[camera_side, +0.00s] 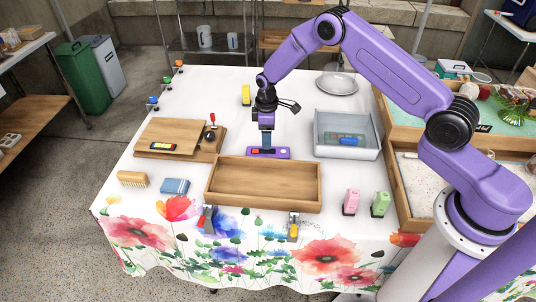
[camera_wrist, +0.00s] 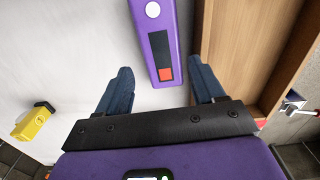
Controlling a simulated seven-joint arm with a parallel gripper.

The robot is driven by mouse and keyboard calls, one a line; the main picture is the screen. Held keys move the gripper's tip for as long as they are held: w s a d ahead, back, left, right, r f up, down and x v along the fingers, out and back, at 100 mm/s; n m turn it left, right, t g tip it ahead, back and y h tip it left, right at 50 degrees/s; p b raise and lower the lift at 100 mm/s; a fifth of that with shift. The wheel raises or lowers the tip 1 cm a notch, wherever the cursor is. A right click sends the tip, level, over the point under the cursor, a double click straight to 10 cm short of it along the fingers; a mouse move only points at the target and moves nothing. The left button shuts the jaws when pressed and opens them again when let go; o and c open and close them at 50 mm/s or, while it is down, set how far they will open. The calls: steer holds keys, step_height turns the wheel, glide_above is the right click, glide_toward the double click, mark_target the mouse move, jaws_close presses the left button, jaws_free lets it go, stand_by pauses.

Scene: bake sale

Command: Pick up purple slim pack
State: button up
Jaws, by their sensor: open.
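The purple slim pack (camera_side: 281,153) lies flat on the white tablecloth, just behind the wooden tray. In the wrist view the purple slim pack (camera_wrist: 160,45) has a dark panel, a red square and a white round spot. My gripper (camera_side: 267,147) is low at the pack in the side view and hides part of it. In the wrist view my gripper (camera_wrist: 160,88) is open, with its blue fingers apart. The pack's near end lies between the fingers' tips, nearer the right finger. Nothing is held.
The wooden tray (camera_side: 265,207) stands right in front of the pack; its wall (camera_wrist: 232,50) is close to my right finger. A grey bin (camera_side: 347,153) is at the right. A yellow item (camera_side: 246,95) lies behind. The cloth left of the pack is clear.

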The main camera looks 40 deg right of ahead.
mark_target(268, 151)
steer(key=shift+s+f, duration=0.15)
steer(key=shift+f, duration=3.25)
steer(key=c, duration=0.8)
steer(key=shift+c, duration=0.2)
